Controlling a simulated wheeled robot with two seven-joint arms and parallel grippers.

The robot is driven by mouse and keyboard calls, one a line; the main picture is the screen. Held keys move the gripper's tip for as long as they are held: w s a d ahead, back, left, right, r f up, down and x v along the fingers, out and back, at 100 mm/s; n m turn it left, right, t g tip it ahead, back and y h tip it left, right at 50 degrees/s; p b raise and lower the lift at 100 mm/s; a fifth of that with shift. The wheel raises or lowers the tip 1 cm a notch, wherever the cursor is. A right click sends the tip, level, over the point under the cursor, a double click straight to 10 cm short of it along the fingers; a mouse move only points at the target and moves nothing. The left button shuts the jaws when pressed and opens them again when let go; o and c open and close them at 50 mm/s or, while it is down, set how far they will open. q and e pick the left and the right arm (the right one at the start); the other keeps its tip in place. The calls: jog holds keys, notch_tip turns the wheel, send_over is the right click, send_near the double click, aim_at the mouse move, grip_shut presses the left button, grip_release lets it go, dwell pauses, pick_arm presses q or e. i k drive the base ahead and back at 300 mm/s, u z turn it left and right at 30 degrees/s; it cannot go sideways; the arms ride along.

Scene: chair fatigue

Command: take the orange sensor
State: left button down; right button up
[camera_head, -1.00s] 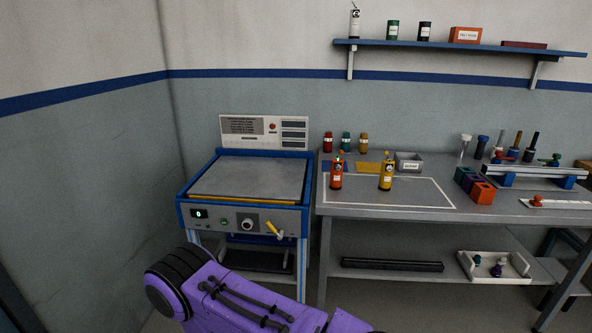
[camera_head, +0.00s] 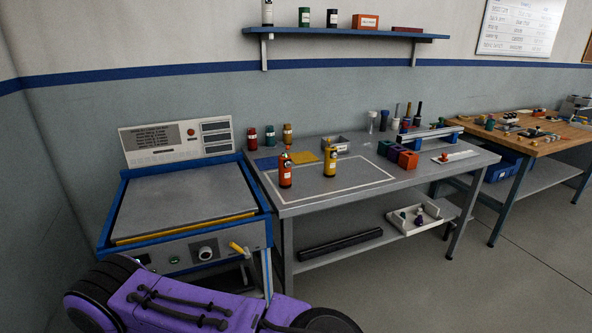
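Several orange things stand on the grey metal table (camera_head: 300,205); none is labelled clearly enough to tell which is the sensor. An orange-red bottle-like item (camera_head: 285,172) stands upright inside the white outlined area, with a yellow-orange one (camera_head: 330,162) to its right. An orange cube (camera_head: 408,160) ends a row of coloured blocks. A small orange-red knob-like piece (camera_head: 444,157) sits on a white strip near the table's right end. A purple link of my arm crosses the bottom left. Neither gripper is in view.
A blue-framed test machine (camera_head: 185,195) stands left of the table. A white tray (camera_head: 420,218) and a black bar (camera_head: 340,244) lie on the lower shelf. A wooden workbench (camera_head: 520,140) stands at the right. The floor in front of the table is clear.

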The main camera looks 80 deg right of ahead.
aim_at(285, 173)
jog(key=z, duration=0.7)
jog(key=i, duration=0.75)
jog(key=z, duration=0.9)
